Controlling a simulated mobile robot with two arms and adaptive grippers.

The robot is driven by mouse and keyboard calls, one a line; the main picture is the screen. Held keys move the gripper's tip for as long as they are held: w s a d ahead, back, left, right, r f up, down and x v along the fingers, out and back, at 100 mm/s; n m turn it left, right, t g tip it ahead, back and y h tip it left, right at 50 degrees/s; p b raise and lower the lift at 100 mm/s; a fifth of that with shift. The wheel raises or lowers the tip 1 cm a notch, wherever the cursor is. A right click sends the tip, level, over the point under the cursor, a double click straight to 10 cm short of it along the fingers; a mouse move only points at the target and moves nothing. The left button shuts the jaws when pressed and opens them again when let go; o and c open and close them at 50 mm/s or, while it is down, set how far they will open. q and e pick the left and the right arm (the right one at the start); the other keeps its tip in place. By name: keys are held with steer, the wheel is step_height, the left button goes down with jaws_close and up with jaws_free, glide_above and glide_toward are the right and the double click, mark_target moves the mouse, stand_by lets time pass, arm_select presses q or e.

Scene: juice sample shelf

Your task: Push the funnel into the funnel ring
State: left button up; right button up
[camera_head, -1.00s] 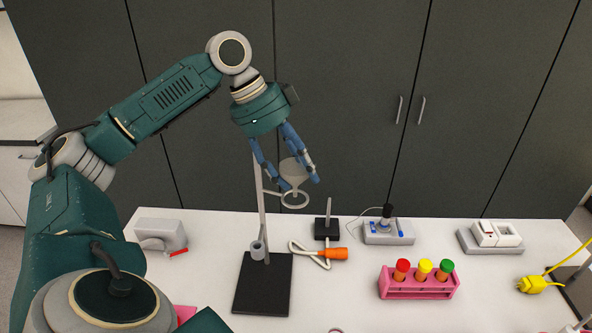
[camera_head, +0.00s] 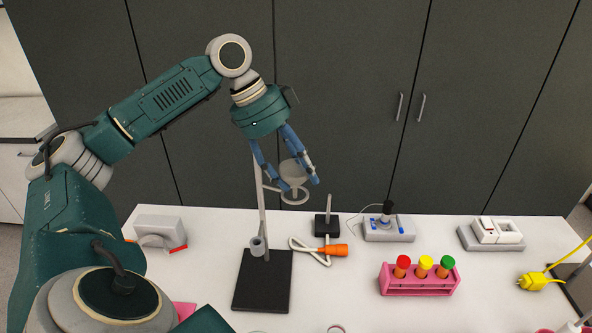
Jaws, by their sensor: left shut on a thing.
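The pale translucent funnel (camera_head: 292,172) is between the blue fingers of my left gripper (camera_head: 301,184), which is shut on it. The grey funnel ring (camera_head: 295,202) sticks out to the right from the upper part of the stand's upright rod (camera_head: 262,215). The funnel is wide end up, directly above the ring, with its lower part at or in the ring's opening. I cannot tell how deep it sits or whether it touches the ring. The fingers partly hide the funnel and are close to the ring. My right gripper is not in view.
The rod rises from a black base plate (camera_head: 262,282) on the white table. Behind and right are a small black stand (camera_head: 327,227) and an orange plug (camera_head: 334,250). A pink rack (camera_head: 418,286) holds three capped tubes. Dark cabinets (camera_head: 350,90) stand behind the table.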

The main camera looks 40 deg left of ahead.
mark_target(296, 184)
arm_select(q)
steer(key=shift+f+b, duration=0.8)
steer(key=shift+f, duration=0.5)
stand_by(0.4)
steer(key=shift+d+f, duration=0.1)
steer(key=shift+f, duration=0.35)
steer(key=o, duration=1.1)
steer(key=shift+s+r, duration=0.15)
steer(key=shift+r, duration=0.05)
steer(key=shift+r, duration=0.25)
steer(key=v, duration=1.1)
steer(key=shift+a+r, duration=0.1)
steer(key=shift+a, duration=0.25)
